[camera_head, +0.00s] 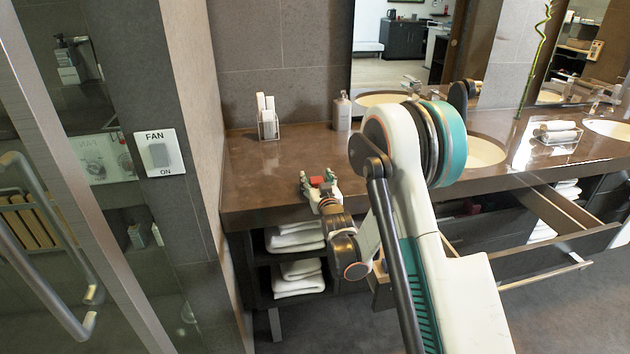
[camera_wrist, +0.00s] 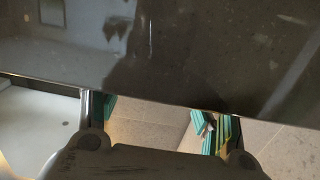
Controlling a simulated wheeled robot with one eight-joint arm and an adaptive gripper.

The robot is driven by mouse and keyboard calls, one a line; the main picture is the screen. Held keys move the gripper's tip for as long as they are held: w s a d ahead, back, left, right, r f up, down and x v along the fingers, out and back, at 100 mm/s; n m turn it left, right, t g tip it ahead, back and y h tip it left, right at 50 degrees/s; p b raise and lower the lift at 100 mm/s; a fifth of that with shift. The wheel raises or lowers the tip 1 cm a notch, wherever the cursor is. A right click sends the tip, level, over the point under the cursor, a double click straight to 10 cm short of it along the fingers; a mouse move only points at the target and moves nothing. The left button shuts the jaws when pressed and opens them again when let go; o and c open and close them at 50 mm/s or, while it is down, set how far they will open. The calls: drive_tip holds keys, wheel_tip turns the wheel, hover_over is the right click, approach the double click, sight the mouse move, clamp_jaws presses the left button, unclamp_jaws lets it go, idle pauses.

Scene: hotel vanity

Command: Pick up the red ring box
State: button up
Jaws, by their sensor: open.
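A small red thing, apparently the red ring box (camera_head: 316,181), shows in the head view at the front left of the brown counter (camera_head: 262,178). No red shows in that view.
A clear holder with white items (camera_head: 267,128) and a dispenser bottle (camera_head: 342,112) stand at the back of the counter. Folded towels (camera_head: 296,238) lie on shelves below. An open drawer (camera_head: 562,215) juts out at right. A wall with a fan switch (camera_head: 160,153) borders the left.

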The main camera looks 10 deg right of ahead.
drive_tip(key=shift+s+r, duration=0.1)
drive_tip(key=shift+s, duration=0.05)
drive_tip(key=shift+c, duration=0.6)
drive_tip(key=c, duration=1)
drive_tip(key=shift+r, duration=0.1)
